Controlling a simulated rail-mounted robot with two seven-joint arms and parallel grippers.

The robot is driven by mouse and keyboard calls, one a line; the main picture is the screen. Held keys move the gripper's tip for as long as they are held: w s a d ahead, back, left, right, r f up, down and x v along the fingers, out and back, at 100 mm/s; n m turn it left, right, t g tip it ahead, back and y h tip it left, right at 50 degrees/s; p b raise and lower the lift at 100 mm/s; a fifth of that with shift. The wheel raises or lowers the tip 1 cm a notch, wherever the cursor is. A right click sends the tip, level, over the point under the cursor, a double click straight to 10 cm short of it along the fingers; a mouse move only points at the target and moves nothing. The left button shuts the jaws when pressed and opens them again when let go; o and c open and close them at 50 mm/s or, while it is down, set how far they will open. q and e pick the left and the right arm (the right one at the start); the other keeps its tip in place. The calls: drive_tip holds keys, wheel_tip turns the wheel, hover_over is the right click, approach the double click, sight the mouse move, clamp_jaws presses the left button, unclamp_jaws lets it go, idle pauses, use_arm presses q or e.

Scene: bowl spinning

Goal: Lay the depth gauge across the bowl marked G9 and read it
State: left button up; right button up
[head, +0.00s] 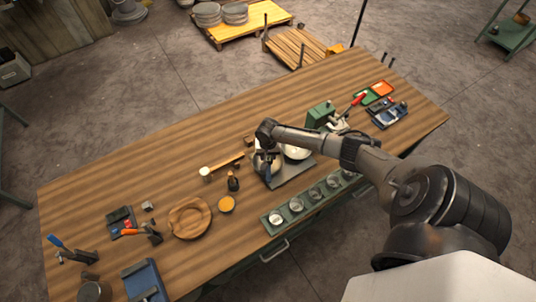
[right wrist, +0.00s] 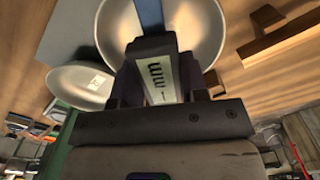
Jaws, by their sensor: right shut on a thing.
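My right gripper (head: 267,148) is shut on the depth gauge (right wrist: 158,75), whose pale face with black marks shows between the fingers (right wrist: 168,92) in the right wrist view. The gauge's blue part (head: 268,169) reaches over a metal bowl (right wrist: 190,30). I cannot tell whether it touches the rim. A second bowl (right wrist: 82,85) stands beside the first; in the head view it is at the right (head: 297,152). It has a small pale label, too small to read. No G9 mark is readable on either bowl. My left gripper is not in view.
Both bowls stand on a grey plate (head: 290,172). A green rack with several small cups (head: 314,193) lies in front. A mallet (head: 220,165), a dark bottle (head: 233,182) and a wooden dish (head: 189,216) are to the left. The table's far left (head: 110,180) is clear.

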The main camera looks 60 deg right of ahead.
drive_tip(key=o, duration=1.2)
wheel_tip(320, 180, up, 14)
drive_tip(key=shift+f, duration=0.1)
idle(0.3)
idle(0.4)
